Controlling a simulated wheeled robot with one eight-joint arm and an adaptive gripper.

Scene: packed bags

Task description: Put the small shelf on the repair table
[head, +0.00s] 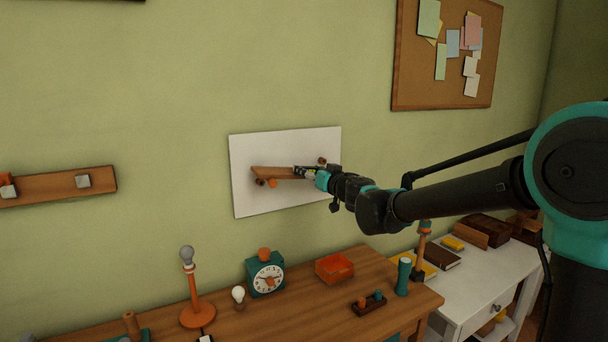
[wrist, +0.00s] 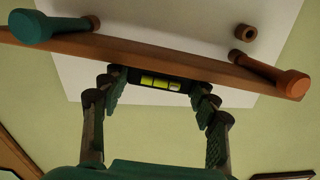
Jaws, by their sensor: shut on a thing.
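The small shelf (head: 278,173) is a brown board in front of a white panel on the wall, above the table. In the wrist view the board (wrist: 150,57) runs across at a slant, with a green peg (wrist: 50,27) at left and an orange peg (wrist: 285,80) at right. A dark spirit level (wrist: 160,82) with yellow vials sits at its middle edge. My gripper (head: 312,173) is at the shelf's right part; its fingers (wrist: 157,92) close on the level's two ends. Whether the board still touches the panel is unclear. The wooden repair table (head: 300,295) stands below.
On the table are a lamp (head: 196,315), a bulb (head: 238,296), a green clock (head: 265,275), an orange tray (head: 335,267), a small peg block (head: 369,304) and a green cylinder (head: 403,277). Bare wood lies between them. A white side table (head: 470,283) with books stands right.

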